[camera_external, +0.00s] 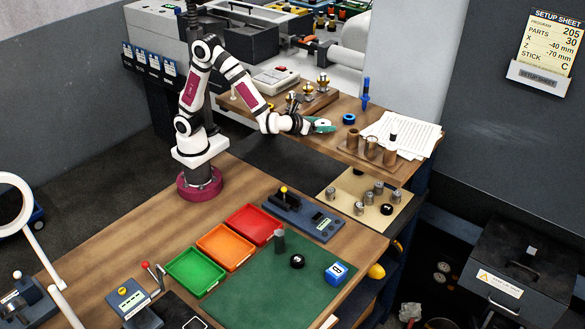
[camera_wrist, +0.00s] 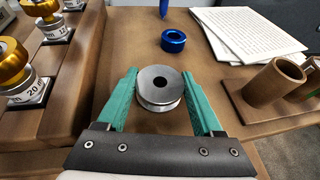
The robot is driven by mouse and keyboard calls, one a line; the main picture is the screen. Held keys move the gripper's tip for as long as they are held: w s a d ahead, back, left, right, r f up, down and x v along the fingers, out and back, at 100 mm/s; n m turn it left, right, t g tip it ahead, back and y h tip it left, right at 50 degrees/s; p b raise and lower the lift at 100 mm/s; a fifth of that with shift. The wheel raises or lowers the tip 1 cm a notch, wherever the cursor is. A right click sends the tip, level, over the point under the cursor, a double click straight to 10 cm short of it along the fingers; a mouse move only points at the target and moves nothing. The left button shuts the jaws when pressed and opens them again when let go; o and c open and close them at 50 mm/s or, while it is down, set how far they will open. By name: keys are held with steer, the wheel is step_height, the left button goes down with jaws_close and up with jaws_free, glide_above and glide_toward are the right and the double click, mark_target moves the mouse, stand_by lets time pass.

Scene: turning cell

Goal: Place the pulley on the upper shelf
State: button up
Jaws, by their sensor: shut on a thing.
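The pulley (camera_wrist: 160,86) is a grey metal grooved disc with a dark centre hole. In the wrist view it sits between the two green fingers of my gripper (camera_wrist: 161,98), which are shut on it from both sides.
A blue ring (camera_wrist: 173,40) lies on the shelf beyond the pulley. Papers (camera_wrist: 252,30) and a wooden holder with tubes (camera_wrist: 272,83) are at the right. Gold-topped pieces (camera_wrist: 45,12) stand on a wooden block at the left. Bare shelf lies around the pulley.

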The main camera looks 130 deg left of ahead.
steer(key=shift+f, duration=0.15)
steer(key=o, duration=1.4)
steer(key=shift+o, duration=0.2)
steer(key=shift+d+r, duration=0.25)
steer(key=shift+r, duration=0.05)
steer(key=v, duration=1.1)
steer(key=s+d+f+n+g+h, duration=0.1)
steer(key=s+d+f+n+h, duration=0.2)
steer(key=s+n, duration=0.2)
steer(key=s+d+f+n+g+h, duration=0.2)
steer(key=s+d+f+n+h, duration=0.1)
steer(key=s, duration=0.8)
steer(key=n+h, duration=0.1)
steer(key=n, duration=0.1)
steer(key=shift+s+d+n+h, duration=0.25)
steer(key=shift+d+n+h, duration=0.05)
steer(key=shift+d, duration=0.05)
steer(key=shift+o, duration=0.2)
steer(key=s+d+f+n+h, duration=0.2)
steer(key=s+d+n+h, duration=0.1)
steer(key=d, duration=0.3)
steer(key=shift+s+d+n+h, duration=0.15)
steer(key=shift+s+n+h, duration=0.2)
steer(key=shift+n, duration=0.25)
